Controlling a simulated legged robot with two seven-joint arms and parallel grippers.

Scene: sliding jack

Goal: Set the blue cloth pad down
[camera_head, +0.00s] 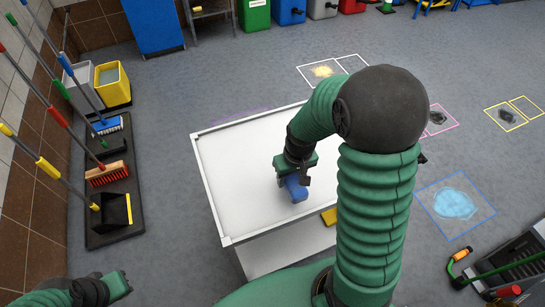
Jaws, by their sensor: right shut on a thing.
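The blue cloth pad (293,189) is a small blue piece over the white table top (235,165). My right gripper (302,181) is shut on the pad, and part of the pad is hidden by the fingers. I cannot tell whether the pad touches the table top or hangs just above it. My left gripper (118,285) is low at the left, away from the table, and its jaws are too small to read.
A yellow object (329,215) lies near the table's right edge, partly behind my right arm. The left part of the table top is clear. Brushes and a dustpan stand on a black mat (103,237) at the left. A blue-framed floor patch (455,204) holds a light blue spill.

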